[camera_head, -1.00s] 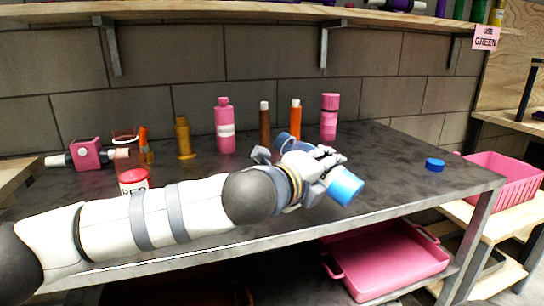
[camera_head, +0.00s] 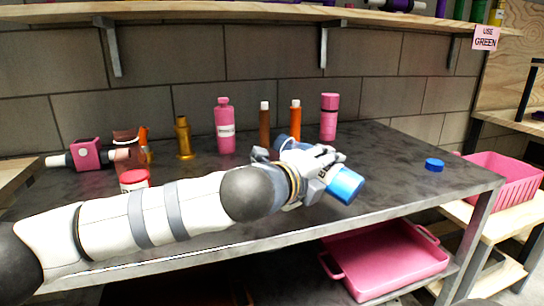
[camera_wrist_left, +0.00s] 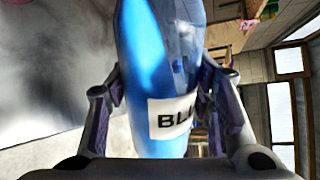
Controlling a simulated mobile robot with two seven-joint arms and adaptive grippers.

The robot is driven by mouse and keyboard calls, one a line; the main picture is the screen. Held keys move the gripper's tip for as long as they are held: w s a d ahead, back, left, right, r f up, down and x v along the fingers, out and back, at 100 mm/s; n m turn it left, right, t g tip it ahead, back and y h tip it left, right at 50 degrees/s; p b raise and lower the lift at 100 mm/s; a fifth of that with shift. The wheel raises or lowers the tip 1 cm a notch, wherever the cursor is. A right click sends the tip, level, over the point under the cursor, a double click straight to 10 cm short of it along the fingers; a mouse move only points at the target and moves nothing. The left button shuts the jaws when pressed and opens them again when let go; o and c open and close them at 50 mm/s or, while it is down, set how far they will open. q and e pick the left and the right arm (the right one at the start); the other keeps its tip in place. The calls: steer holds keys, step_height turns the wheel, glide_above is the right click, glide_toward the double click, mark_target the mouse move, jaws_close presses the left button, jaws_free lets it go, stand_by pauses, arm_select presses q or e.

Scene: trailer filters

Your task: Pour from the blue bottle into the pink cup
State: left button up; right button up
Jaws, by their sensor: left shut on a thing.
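The blue bottle (camera_head: 347,186) is held tilted above the dark table, its bright blue end toward the lower right. My left gripper (camera_head: 322,172) is shut around its middle, partly hiding it. In the left wrist view the bottle (camera_wrist_left: 165,50) stands between both fingers, with a white label starting "BL". No open pink cup shows clearly. I cannot tell whether either is the cup. My right gripper is not in view.
A blue cap (camera_head: 434,165) lies on the table's right side. A pink bottle (camera_head: 225,126) and several brown, orange and yellow bottles stand along the back. A red-topped jar (camera_head: 134,179) stands behind my arm. A pink tray (camera_head: 388,262) sits on the lower shelf.

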arm_select(q)
steer(key=shift+w+a+r+n+g+p, duration=0.1)
steer(key=shift+a+r+n+g+p, duration=0.05)
steer(key=shift+r+n+p, duration=0.35)
steer(key=shift+w+a+r+n+g+p, duration=0.1)
steer(key=shift+r+n+g+p, duration=0.15)
steer(key=shift+r, duration=0.35)
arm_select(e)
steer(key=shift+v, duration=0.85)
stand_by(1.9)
